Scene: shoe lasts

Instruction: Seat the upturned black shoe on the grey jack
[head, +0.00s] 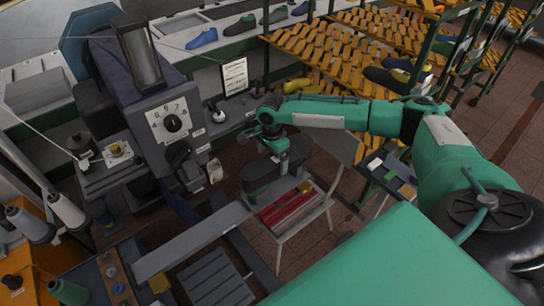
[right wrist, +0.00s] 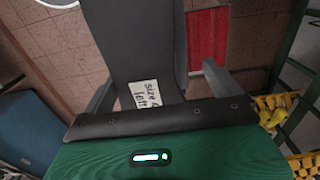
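My right gripper (head: 284,164) reaches down over a dark rounded form (head: 258,181) near the middle of the head view. This form may be the upturned black shoe; its outline is partly hidden by the gripper, and I cannot tell whether they touch. The right wrist view shows a grey upright form (right wrist: 132,45) with a white label reading "size 4 left" (right wrist: 147,94); I cannot tell for certain whether it is the jack. My left gripper is not in view.
A machine with a numbered dial (head: 172,123) stands left of the gripper. A pale stand with red bars (head: 287,209) is just below it. A grey beam (head: 190,243) runs to the lower left. Racks with yellow slats (head: 335,50) stand behind. Brown floor shows at right.

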